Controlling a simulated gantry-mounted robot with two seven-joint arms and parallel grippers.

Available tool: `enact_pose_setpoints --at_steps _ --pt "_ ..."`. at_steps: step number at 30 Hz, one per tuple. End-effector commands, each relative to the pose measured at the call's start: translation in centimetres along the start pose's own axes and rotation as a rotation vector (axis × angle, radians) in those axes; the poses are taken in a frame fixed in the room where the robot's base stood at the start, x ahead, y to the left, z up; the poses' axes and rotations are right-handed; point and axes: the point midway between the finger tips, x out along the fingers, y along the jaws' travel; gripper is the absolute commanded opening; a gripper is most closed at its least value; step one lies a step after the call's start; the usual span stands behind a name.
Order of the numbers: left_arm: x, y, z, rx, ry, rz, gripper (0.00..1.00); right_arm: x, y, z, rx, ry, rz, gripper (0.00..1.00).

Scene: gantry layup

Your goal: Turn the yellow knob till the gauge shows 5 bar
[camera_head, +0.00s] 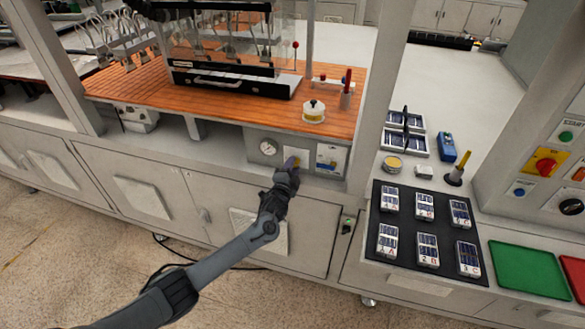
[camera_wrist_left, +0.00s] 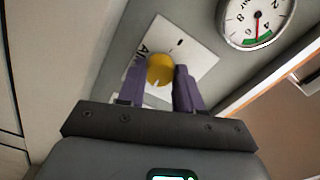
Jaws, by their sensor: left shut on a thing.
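The yellow knob (camera_wrist_left: 160,69) sits on a white label plate on the grey panel in the left wrist view. My left gripper (camera_wrist_left: 158,82) has its two purple fingers on either side of the knob, shut on it. In the head view my left gripper (camera_head: 290,165) is at the cabinet's front panel and largely covers the knob. The round white gauge (camera_wrist_left: 256,18) shows in part at the upper right of the wrist view, with its needle over the green band; its exact reading is unclear. The gauge (camera_head: 268,147) is left of the gripper in the head view. My right gripper is out of view.
A blue-and-white switch plate (camera_head: 328,157) is just right of the gripper. Above is a wooden worktop (camera_head: 140,85) with a white round pot (camera_head: 314,110). A black mat (camera_head: 401,246) with several small boxes lies to the right. The cabinet front below is free.

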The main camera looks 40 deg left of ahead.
Motion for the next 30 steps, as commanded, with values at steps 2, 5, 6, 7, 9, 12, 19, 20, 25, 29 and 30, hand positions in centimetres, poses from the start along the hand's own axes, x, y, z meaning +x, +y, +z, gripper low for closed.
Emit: enact_pose_setpoints --at_steps 2,5,6,7,9,12,19,20,25,29,30 --pt "0.0 0.0 0.0 0.000 0.000 0.000 0.41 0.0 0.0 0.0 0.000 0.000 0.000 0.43" --pt "0.0 0.0 0.0 -0.001 0.000 0.000 0.56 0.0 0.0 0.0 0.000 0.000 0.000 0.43" --pt "0.0 0.0 0.0 -0.001 0.000 0.000 0.60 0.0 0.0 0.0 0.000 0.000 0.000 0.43" --pt "0.0 0.0 0.0 -0.001 0.000 0.000 0.60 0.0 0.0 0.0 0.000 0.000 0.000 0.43" --pt "0.0 0.0 0.0 -0.001 0.000 0.000 0.60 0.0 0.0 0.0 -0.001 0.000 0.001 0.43" --pt "0.0 0.0 0.0 -0.001 0.000 0.000 0.60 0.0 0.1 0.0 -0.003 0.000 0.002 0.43" --pt "-0.8 0.0 0.0 0.000 0.000 0.001 0.60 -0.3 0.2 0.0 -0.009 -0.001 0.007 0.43" --pt "-1.0 0.0 0.0 -0.001 0.000 0.000 0.60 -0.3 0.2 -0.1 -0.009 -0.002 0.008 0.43" --pt "-3.2 -0.1 0.0 -0.001 0.001 0.001 0.60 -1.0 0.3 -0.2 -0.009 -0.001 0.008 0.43" --pt "-5.5 -0.1 0.0 -0.001 0.001 0.002 0.60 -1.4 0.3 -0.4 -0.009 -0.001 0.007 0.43" --pt "-6.2 0.0 0.0 -0.001 0.001 0.002 0.60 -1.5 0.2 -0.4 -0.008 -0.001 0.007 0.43"
